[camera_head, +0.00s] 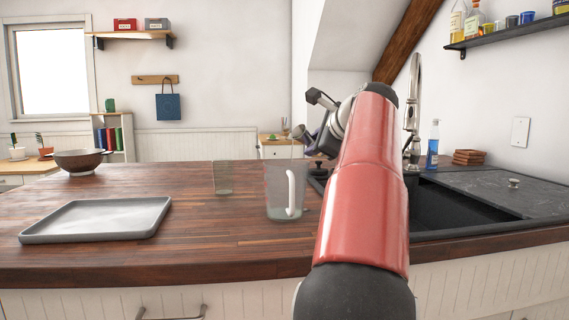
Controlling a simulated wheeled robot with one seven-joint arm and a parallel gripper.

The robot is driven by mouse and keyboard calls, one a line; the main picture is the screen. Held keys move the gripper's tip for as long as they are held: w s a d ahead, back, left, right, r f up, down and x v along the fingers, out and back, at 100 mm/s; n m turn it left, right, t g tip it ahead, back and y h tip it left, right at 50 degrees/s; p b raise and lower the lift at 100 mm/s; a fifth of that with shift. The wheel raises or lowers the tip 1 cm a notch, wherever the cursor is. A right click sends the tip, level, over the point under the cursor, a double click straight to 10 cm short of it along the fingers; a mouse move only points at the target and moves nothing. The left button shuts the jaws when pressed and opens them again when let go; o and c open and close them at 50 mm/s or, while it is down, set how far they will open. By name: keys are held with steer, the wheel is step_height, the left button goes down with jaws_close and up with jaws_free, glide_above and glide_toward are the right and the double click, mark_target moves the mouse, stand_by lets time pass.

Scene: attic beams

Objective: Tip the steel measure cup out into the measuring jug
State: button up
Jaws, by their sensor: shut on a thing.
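The measuring jug (276,203) is clear, with a white handle facing me, and stands upright on the wooden counter in the middle. My gripper (313,142) is above and slightly right of the jug's rim, partly hidden by my red arm. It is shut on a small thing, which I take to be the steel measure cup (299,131). Little of the cup shows, so I cannot tell its tilt or contents. I see nothing pouring into the jug.
A clear glass (222,178) stands left of the jug. A grey tray (98,220) lies at the counter's front left, and a brown bowl (79,162) sits behind it. The black sink (455,210) and tap (413,110) are at right, partly behind my arm. Bare wood surrounds the glass.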

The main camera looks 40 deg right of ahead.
steer(key=shift+f+n+h, duration=0.3)
steer(key=shift+n+h, duration=0.2)
steer(key=shift+c, duration=0.2)
steer(key=shift+f, duration=0.15)
steer(key=shift+f+b, duration=0.1)
steer(key=shift+b, duration=0.2)
steer(key=shift+f+n+h+b, duration=0.2)
steer(key=shift+n+h+b, duration=0.35)
steer(key=shift+b, duration=0.7)
